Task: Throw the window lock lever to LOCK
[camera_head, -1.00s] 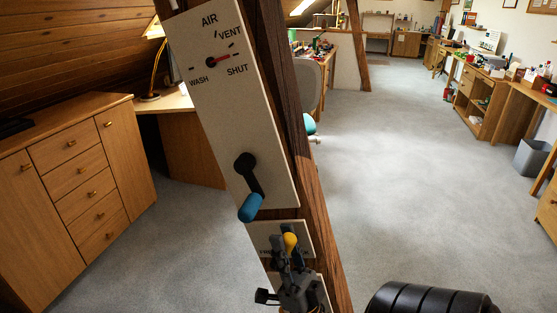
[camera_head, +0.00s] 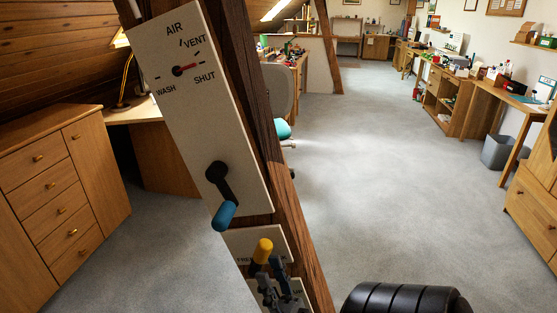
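The lock lever has a yellow knob (camera_head: 263,250) and stands at a small white plate (camera_head: 272,238) low on the slanted timber brace (camera_head: 262,120). Lettering starting with "FREE" shows at the plate's left; the rest is covered. My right gripper (camera_head: 269,273) is at the bottom edge, its dark fingers close around or beside the lever just below the knob. Whether they touch it is unclear. My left gripper is out of view.
Above is a larger white panel (camera_head: 190,115) marked AIR, VENT, SHUT and WASH, with a red pointer (camera_head: 185,69) and a blue-handled crank (camera_head: 224,215). A black ribbed object (camera_head: 405,299) is at bottom right. Wooden drawers (camera_head: 55,205) stand left. Carpet (camera_head: 385,170) is open on the right.

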